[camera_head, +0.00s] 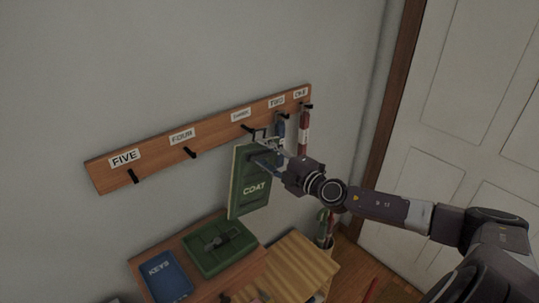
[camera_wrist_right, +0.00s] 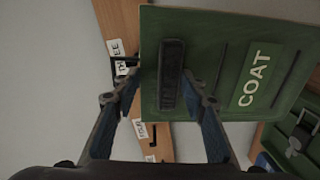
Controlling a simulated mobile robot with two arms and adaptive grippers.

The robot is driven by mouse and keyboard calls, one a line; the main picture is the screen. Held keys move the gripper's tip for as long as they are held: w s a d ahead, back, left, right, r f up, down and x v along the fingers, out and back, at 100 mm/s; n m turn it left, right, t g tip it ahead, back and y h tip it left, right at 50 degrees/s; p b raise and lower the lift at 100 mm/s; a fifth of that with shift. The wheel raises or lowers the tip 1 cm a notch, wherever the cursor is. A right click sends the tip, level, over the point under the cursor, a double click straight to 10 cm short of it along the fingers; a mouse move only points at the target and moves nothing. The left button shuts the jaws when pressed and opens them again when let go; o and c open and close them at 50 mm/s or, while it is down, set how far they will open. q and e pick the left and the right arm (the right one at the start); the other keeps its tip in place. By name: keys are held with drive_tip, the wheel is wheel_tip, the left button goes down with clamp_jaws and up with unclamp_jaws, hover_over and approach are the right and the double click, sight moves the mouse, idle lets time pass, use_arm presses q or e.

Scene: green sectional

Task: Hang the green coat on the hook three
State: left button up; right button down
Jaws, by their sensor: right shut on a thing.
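The green coat (camera_head: 247,199) is a flat green panel marked COAT, hanging upright in front of the wall. My right gripper (camera_head: 264,158) is shut on its upper part. In the right wrist view the coat (camera_wrist_right: 215,40) fills the upper right, and the fingers (camera_wrist_right: 172,90) close around its dark strip. Hook three (camera_head: 246,127) is a black peg under the THREE label on the wooden rail (camera_head: 212,128), just above the coat's top. It also shows beside the coat's edge in the right wrist view (camera_wrist_right: 122,60). I cannot tell whether they touch. My left gripper is out of view.
Hooks five (camera_head: 133,176) and four (camera_head: 190,152) are empty. A red item (camera_head: 304,134) hangs at hook one and a blue-grey item (camera_head: 280,126) at hook two, close to my gripper.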

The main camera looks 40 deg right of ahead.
sight(260, 149)
drive_tip(key=shift+w+r, duration=0.25)
drive_tip(key=shift+w, duration=0.1)
drive_tip(key=shift+w+p, duration=0.3)
drive_tip(key=shift+w, duration=0.1)
drive_tip(key=shift+w+a+f, duration=0.1)
drive_tip(key=shift+w+f, duration=0.05)
drive_tip(key=shift+w, duration=0.45)
drive_tip(key=shift+w+a+f, duration=0.1)
drive_tip(key=shift+w, duration=0.65)
drive_tip(key=shift+w+d+r, duration=0.1)
drive_tip(key=shift+r, duration=0.15)
drive_tip(key=shift+f, duration=0.2)
use_arm(q)
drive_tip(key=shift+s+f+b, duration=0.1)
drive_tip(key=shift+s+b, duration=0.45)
drive_tip(key=shift+b, duration=0.05)
